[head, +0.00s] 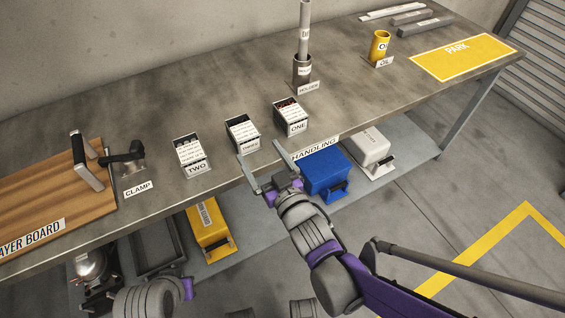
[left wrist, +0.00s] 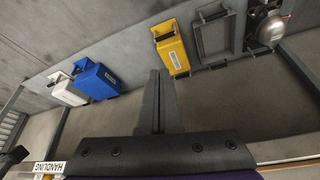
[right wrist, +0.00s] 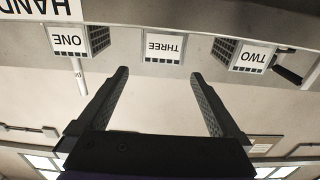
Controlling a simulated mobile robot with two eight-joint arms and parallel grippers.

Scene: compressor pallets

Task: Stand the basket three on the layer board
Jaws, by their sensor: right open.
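Basket three (head: 243,134) is a small dark basket with a white label, standing on the bench between baskets two (head: 189,154) and one (head: 291,117). The wooden layer board (head: 45,195) lies at the bench's left end. My right gripper (head: 262,162) is open and empty at the bench's front edge, just in front of basket three and apart from it. In the right wrist view, basket three's label (right wrist: 164,46) appears upside down, beyond the gap between the fingers. My left gripper (left wrist: 160,100) is shut and empty in the left wrist view, below bench height.
A clamp (head: 125,157) stands beside the board, whose tall handle (head: 88,165) rises at its right edge. Yellow, blue and white cases sit on the lower shelf (head: 262,235).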

